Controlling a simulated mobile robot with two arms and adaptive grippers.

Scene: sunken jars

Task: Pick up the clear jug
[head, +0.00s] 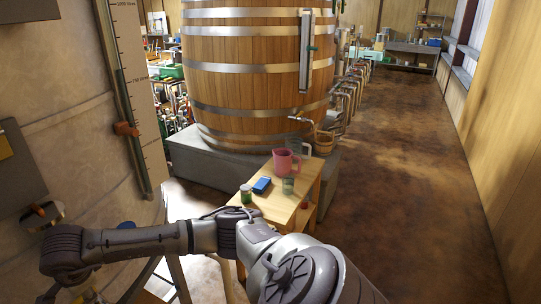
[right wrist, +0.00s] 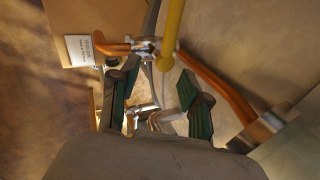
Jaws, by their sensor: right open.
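The clear jug (head: 305,149) is see-through with a pale handle. It stands at the far end of the small wooden table (head: 268,208), behind the pink jug (head: 284,162), which partly hides it. My right gripper (right wrist: 158,82) is open in the right wrist view, its two green-padded fingers apart. Copper pipes and metal fittings show between and beyond the fingers; no jug shows there. In the head view an arm of mine stretches across the front from lower right to left, well short of the clear jug. My left gripper is not in view.
A clear glass (head: 288,185), a blue box (head: 262,185) and a small green-lidded jar (head: 246,194) stand on the table nearer me. A large wooden barrel (head: 245,85) on a stone plinth (head: 215,160) rises behind. The brown floor to the right is clear.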

